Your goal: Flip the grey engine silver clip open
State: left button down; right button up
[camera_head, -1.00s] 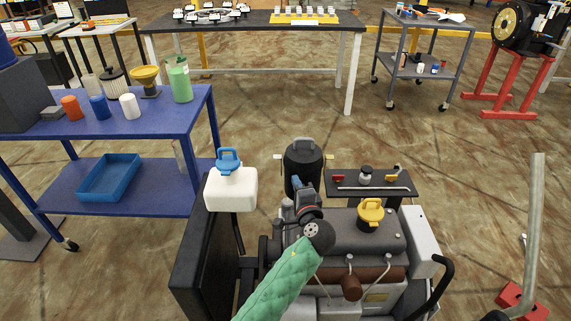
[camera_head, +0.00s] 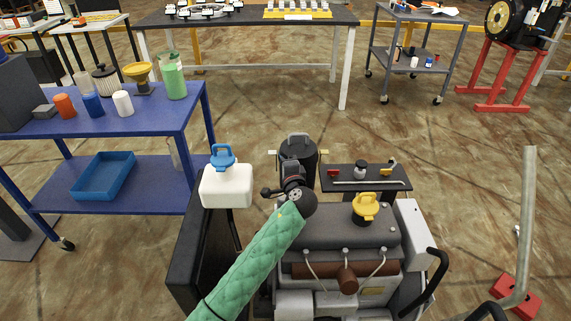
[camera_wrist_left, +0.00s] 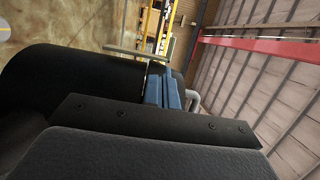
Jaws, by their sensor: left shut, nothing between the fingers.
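The grey engine (camera_head: 335,228) stands at the lower centre of the head view. A black canister (camera_head: 312,160) with a grey top handle stands behind it. A small pale clip-like tab (camera_head: 328,154) sticks out on its right side and another (camera_head: 272,153) on its left. My left gripper (camera_head: 289,163) is in front of the canister, its fingers partly hidden by my wrist. In the left wrist view, its blue fingers (camera_wrist_left: 162,88) are together and empty, beside the black canister (camera_wrist_left: 75,82). A pale bar (camera_wrist_left: 135,53) lies just beyond the fingertips; contact cannot be told. My right gripper is not in view.
A white tank (camera_head: 226,187) with a blue cap is left of my left arm. A yellow cap (camera_head: 365,207) sits on the engine. A dark tray (camera_head: 390,172) is right of the canister. A blue table (camera_head: 175,122) stands left. Open floor lies behind.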

pick_arm(q)
jog(key=shift+a+r, duration=0.15)
jog(key=shift+a, duration=0.35)
dwell(0.6)
jog(key=shift+a+n+g+h, duration=0.25)
jog(key=shift+a+n, duration=0.2)
jog(key=shift+n, duration=0.65)
jog(key=shift+a+n+g+h, duration=0.2)
jog(key=shift+a+n, duration=0.25)
jog(key=shift+n, duration=0.65)
jog(key=shift+a+n+g+h, duration=0.2)
jog(key=shift+a+n, duration=0.25)
jog(key=shift+n, duration=0.65)
jog(key=v, duration=0.7)
jog(key=shift+s, duration=0.35)
jog(key=shift+d, duration=0.15)
